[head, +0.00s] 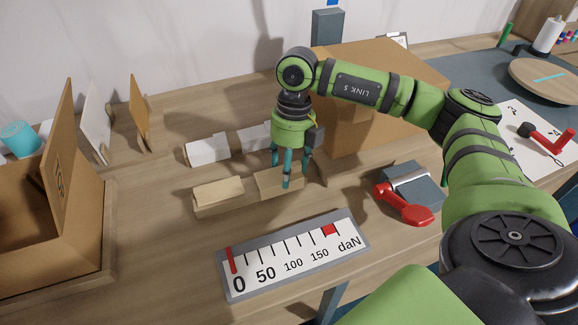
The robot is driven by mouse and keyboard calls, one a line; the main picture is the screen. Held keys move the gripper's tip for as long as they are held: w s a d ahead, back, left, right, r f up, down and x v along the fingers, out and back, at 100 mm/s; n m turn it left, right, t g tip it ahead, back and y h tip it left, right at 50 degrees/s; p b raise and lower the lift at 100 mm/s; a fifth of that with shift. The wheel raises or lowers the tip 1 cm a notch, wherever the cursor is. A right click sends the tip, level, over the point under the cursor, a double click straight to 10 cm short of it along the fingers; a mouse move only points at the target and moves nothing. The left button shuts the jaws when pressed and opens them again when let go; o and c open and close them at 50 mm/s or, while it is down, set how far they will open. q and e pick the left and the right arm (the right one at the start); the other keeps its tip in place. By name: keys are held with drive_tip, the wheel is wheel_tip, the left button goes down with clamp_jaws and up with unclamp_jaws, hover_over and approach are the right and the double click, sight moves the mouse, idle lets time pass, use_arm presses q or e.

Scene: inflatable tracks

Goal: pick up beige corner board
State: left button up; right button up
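A long beige corner board (209,206) lies on the wooden table in front of my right gripper, with beige blocks showing along it. My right gripper (288,172) points down over the right end of this beige piece. Its teal fingers are spread apart, and the nearest one overlaps the block there. I cannot tell whether the fingers touch it, and nothing looks lifted. My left gripper is not in view.
A white long piece (209,151) lies just behind. A cardboard box (350,130) stands behind my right arm. A daN gauge (290,255) lies in front, and a red-handled clamp-like device (407,203) to the right. An open cardboard box (50,240) stands at left.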

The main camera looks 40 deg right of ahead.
drive_tip(key=shift+o, duration=1.3)
drive_tip(key=shift+s+a+f, duration=0.1)
drive_tip(key=shift+s+f, duration=0.1)
drive_tip(key=shift+f, duration=0.35)
drive_tip(key=shift+w, duration=0.2)
drive_tip(key=shift+r, duration=0.1)
drive_tip(key=shift+r, duration=0.2)
wheel_tip(320, 180, up, 13)
drive_tip(key=w+d, duration=0.1)
drive_tip(key=d, duration=0.1)
drive_tip(key=shift+w+b, duration=0.25)
drive_tip(key=shift+b, duration=0.05)
